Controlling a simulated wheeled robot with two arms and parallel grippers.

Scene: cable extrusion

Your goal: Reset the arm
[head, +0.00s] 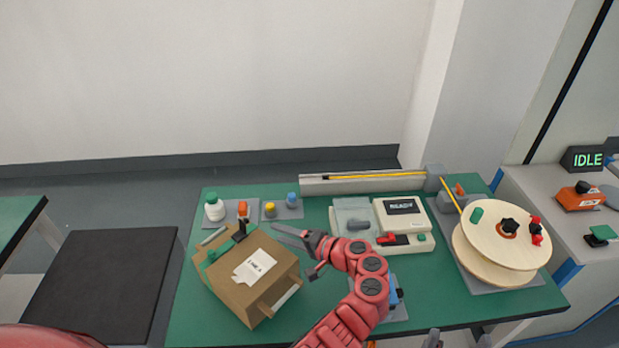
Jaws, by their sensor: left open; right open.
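My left gripper (293,251) is at the end of the red arm that reaches up over the middle of the green table. It is open, its fingers pointing left beside the upper right side of a brown box (228,284) with a white label. I see nothing between its fingers; whether it touches the box is unclear. My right gripper (460,341) shows only as grey fingertips at the bottom edge, set apart and open. The rest of it is out of frame.
Bottles and caps sit on a grey mat (228,222) at the back left. A white device (406,222) reading READY stands behind the arm. A wooden spool (485,238) is at right, with yellow cable along a rail (350,186). A display (586,160) reads IDLE.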

